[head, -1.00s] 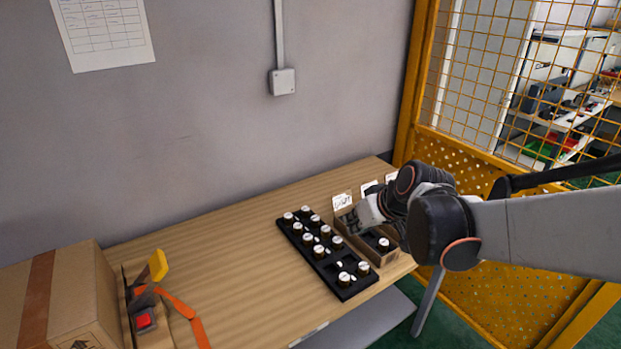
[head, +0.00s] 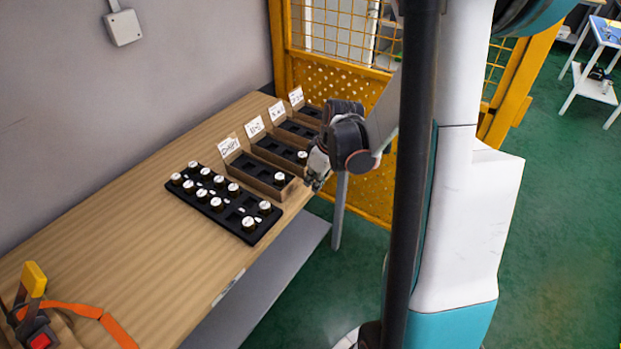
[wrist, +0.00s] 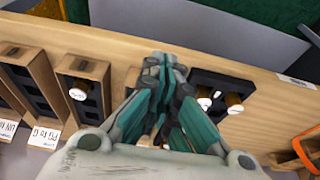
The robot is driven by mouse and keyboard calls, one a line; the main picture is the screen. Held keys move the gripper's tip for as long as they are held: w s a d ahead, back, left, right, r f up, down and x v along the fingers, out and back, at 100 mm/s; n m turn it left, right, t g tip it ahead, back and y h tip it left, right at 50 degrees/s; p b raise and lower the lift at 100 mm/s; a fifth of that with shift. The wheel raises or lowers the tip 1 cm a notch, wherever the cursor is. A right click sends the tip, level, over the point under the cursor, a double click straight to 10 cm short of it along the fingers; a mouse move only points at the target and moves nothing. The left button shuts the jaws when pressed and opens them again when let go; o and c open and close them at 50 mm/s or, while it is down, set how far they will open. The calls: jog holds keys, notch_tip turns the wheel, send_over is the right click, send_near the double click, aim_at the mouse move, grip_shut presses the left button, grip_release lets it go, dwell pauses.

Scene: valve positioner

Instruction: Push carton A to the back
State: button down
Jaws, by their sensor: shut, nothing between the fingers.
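I cannot tell which thing is carton A; no readable mark in view names it. Labelled open-topped bins stand in a row on the wooden table. The nearest bin (head: 258,181) has a white card (head: 230,147) and a vial (head: 280,178) at its front. The second bin (head: 270,156) also holds a vial (head: 302,156). My gripper (head: 315,183) is shut and empty at the table's front edge, by the front ends of these bins. In the wrist view my fingers (wrist: 165,72) are together and hide much of the bin under them.
A black rack (head: 225,205) with several white-capped vials stands left of the bins. An orange strap and a yellow-handled tool (head: 33,280) lie at lower left. Bare table (head: 120,240) lies between. A yellow mesh fence (head: 340,95) stands behind the bins.

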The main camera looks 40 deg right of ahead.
aim_at(247, 163)
jog(key=w+f, duration=0.1)
jog(key=f, duration=0.1)
jog(key=w+a+f+b, duration=0.1)
jog(key=w+f, duration=0.1)
jog(key=w+f+b, duration=0.1)
jog(key=f, duration=0.1)
jog(key=shift+w+a+f, duration=0.15)
jog(key=shift+a+f, duration=0.1)
jog(key=shift+a, duration=0.05)
jog(key=shift+w+a+r+b, duration=0.1)
jog(key=shift+w+a+b, duration=0.2)
jog(key=shift+w, duration=0.4)
jog(key=w+a, duration=0.2)
jog(key=w, duration=0.4)
jog(key=w+a, duration=0.2)
jog(key=w, duration=0.4)
jog(key=w+a, duration=0.2)
jog(key=w, duration=0.4)
jog(key=shift+w+a+b, duration=0.3)
jog(key=shift+w+b, duration=0.1)
jog(key=shift+s, duration=0.1)
